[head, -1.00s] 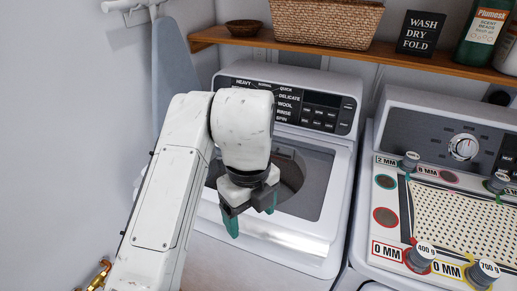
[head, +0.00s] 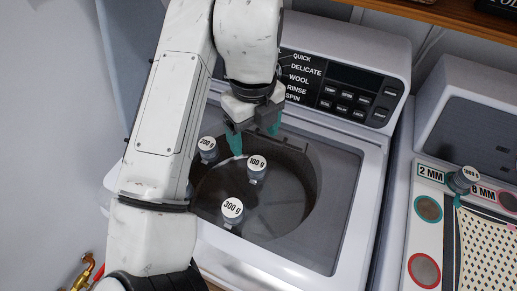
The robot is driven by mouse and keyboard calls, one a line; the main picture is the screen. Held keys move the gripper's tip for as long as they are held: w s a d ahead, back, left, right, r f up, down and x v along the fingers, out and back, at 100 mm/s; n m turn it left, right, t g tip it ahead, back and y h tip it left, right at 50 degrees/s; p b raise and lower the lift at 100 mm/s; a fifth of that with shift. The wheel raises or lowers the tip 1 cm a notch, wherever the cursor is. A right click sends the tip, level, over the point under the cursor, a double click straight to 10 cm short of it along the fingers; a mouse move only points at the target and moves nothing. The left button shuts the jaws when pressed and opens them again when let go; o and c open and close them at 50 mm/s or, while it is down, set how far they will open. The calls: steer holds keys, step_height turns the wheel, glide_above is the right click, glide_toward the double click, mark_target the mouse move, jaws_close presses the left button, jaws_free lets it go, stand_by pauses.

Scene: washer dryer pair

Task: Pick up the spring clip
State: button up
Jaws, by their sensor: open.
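I cannot make out a spring clip in the current head view; it may be hidden behind my arm or out of frame. My gripper (head: 255,137), with teal fingertips, is open and empty above the round dark opening of the washer (head: 345,205). Three labelled weights show within that opening's outline: the 200 g weight (head: 208,146) left of the fingertips, the 100 g weight (head: 257,168) just below them, and the 300 g weight (head: 231,212) nearer. I cannot tell how deep the weights stand.
The washer's control panel (head: 345,90) rises behind my gripper. At right, a dryer carries a board with a dotted panel (head: 485,245), coloured discs and a weight (head: 463,180). A wooden shelf (head: 440,12) is at top right. A brass fitting (head: 82,275) is at lower left.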

steer(key=shift+w+f, duration=0.15)
steer(key=shift+f, duration=0.15)
glide_above(257, 163)
steer(key=f, duration=0.4)
steer(key=shift+w+a+f+p, duration=0.15)
steer(key=shift+a+f+p, duration=0.05)
steer(key=shift+p, duration=0.1)
steer(key=shift+s+d+f+p, duration=0.15)
steer(key=shift+f+p, duration=0.3)
steer(key=shift+f, duration=1)
steer(key=shift+s+d+f+p, duration=0.1)
steer(key=shift+f+p, duration=0.3)
steer(key=shift+f, duration=1)
steer(key=c, duration=1.2)
